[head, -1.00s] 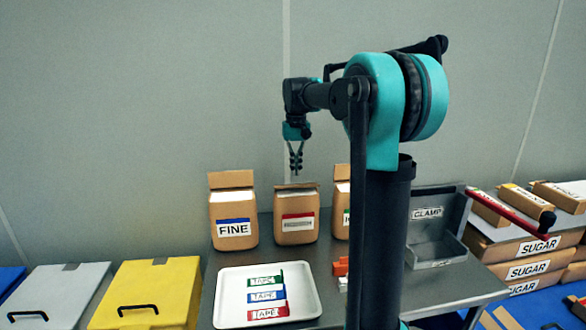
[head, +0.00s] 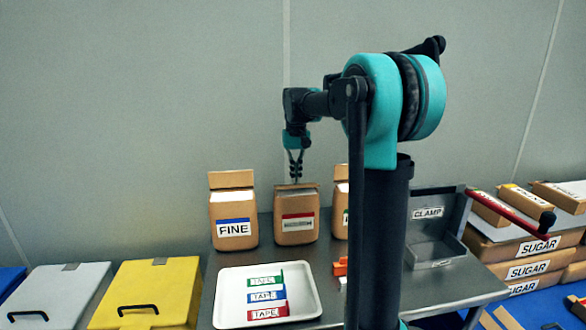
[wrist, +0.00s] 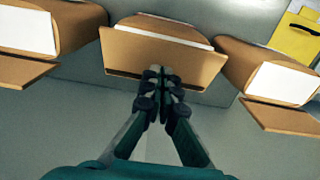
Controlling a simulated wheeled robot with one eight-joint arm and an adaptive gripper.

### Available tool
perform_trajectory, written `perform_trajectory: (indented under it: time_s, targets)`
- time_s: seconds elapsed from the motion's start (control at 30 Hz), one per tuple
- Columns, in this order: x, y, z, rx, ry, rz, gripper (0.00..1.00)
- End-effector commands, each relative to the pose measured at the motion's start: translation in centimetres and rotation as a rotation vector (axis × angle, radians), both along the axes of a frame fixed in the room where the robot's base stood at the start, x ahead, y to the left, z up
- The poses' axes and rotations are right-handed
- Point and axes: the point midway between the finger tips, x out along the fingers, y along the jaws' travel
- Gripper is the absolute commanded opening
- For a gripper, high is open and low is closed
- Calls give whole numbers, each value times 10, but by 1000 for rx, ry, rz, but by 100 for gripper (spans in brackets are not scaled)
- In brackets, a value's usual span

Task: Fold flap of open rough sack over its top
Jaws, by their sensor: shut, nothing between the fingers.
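Three brown paper sacks stand in a row on the metal table. The middle sack (head: 296,216) has a red-banded label whose text I cannot read clearly; I take it as the rough one. Its flap (head: 308,186) looks lower than its neighbours' and leans over the white top. In the wrist view the flap (wrist: 165,55) spans the centre, with a narrow white strip of the top beyond it. My gripper (head: 296,181) is shut and empty, at the flap's rear side. In the wrist view its fingertips (wrist: 159,72) overlap the flap's near edge; contact is unclear.
The FINE sack (head: 233,220) stands close on the left, flap up. A third sack (head: 342,217), partly hidden by my arm, stands on the right. A white tray (head: 232,308) with tape pieces lies in front. A CLAMP bin (head: 437,251) stands to the right.

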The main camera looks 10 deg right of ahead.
Motion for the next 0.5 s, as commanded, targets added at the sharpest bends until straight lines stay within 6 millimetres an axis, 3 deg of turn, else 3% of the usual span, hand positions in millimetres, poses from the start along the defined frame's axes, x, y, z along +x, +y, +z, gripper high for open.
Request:
perform_trajectory:
  time_s: [0.5]
  targets:
    - [0, 0, -14, 0, 0, 0, 0]
